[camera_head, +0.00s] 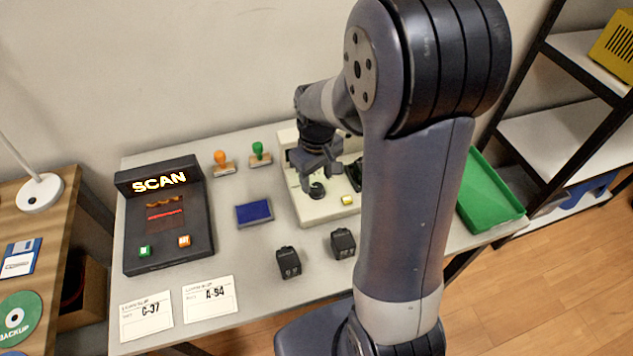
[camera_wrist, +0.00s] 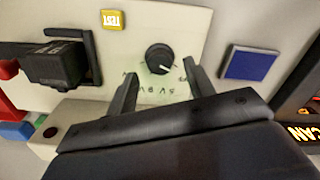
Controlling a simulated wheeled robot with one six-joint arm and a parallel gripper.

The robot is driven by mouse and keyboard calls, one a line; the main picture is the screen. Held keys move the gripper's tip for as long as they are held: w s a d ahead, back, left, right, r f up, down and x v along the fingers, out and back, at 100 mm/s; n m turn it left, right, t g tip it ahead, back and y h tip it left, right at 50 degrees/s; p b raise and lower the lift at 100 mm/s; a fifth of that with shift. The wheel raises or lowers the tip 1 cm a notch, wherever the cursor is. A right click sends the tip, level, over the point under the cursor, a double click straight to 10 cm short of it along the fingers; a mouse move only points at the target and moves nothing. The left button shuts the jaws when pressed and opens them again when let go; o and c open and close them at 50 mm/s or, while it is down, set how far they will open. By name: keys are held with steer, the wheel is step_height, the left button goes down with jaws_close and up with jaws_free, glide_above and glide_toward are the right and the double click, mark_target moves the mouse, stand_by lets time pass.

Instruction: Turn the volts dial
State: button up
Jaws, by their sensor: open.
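The volts dial is a round black knob (camera_wrist: 159,58) on a cream panel, with a scale of markings beside it. It also shows in the head view as a dark knob (camera_head: 317,190) on the cream test device (camera_head: 318,211). My gripper (camera_wrist: 160,80) is open, with its two dark fingers spread on either side of the scale. The knob lies just beyond the fingertips, roughly centred between them; I cannot tell whether they touch it. In the head view my gripper (camera_head: 313,178) is over the knob and hides part of the device.
A yellow TEST button (camera_wrist: 112,20) and a black block in a holder (camera_wrist: 60,64) are on the device. Around it are a blue pad (camera_head: 254,212), two black blocks (camera_head: 289,262), two stamps (camera_head: 222,162), a SCAN unit (camera_head: 130,237) and a green tray (camera_head: 490,195).

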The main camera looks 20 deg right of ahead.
mark_target(317, 190)
steer(key=shift+f, duration=1.35)
steer(key=shift+c, duration=0.3)
steer(key=c, duration=0.9)
